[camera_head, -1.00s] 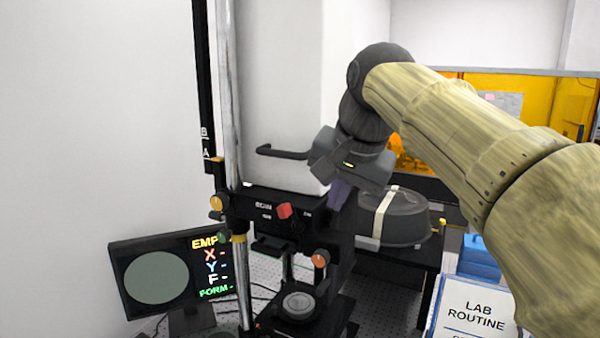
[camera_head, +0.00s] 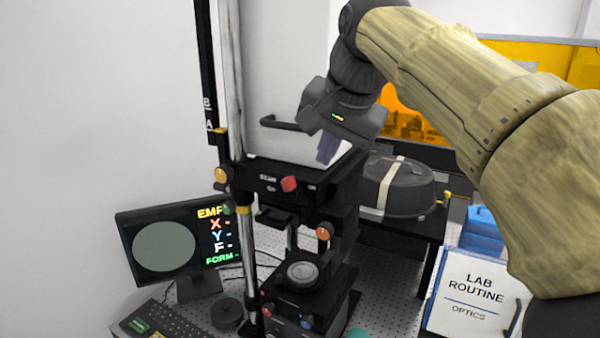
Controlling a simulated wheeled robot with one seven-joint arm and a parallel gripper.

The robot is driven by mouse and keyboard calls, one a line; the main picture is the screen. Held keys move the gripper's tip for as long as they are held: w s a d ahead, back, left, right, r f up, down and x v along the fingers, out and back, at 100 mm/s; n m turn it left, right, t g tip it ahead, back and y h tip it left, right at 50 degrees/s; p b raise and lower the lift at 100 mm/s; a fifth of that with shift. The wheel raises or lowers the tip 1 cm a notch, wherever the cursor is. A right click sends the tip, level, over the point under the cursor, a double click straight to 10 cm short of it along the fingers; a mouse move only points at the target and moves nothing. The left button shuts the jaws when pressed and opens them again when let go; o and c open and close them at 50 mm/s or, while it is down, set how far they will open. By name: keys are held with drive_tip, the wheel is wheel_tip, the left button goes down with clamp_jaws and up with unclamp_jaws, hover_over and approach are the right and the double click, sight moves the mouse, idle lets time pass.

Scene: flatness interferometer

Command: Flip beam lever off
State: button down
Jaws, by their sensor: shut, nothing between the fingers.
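The lettering is too small to read surely, and I cannot tell which way the lever is set. My gripper (camera_head: 326,158) hangs above and to the right of the red knob, apart from it, with its purplish fingers pointing down. The fingers are shut and empty.
A black handle (camera_head: 284,123) juts left beside my gripper. An orange knob (camera_head: 323,231) and a round stage (camera_head: 302,271) lie below the panel. A monitor (camera_head: 180,245) stands left. A dark covered case (camera_head: 398,187) and a white lab sign (camera_head: 473,293) are right.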

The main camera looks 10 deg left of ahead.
sight(295, 186)
drive_tip(key=shift+w+a+f+p, duration=0.4)
drive_tip(key=shift+w+a+f, duration=0.35)
drive_tip(key=shift+f, duration=0.25)
drive_tip(key=shift+w+a+f+p, duration=0.5)
drive_tip(key=shift+a+f, duration=0.4)
drive_tip(key=shift+f, duration=0.1)
drive_tip(key=shift+w+a+f+p, duration=0.35)
drive_tip(key=shift+w+a+f, duration=0.4)
drive_tip(key=shift+f, duration=0.25)
drive_tip(key=shift+s+a, duration=0.1)
drive_tip(key=shift+a, duration=0.05)
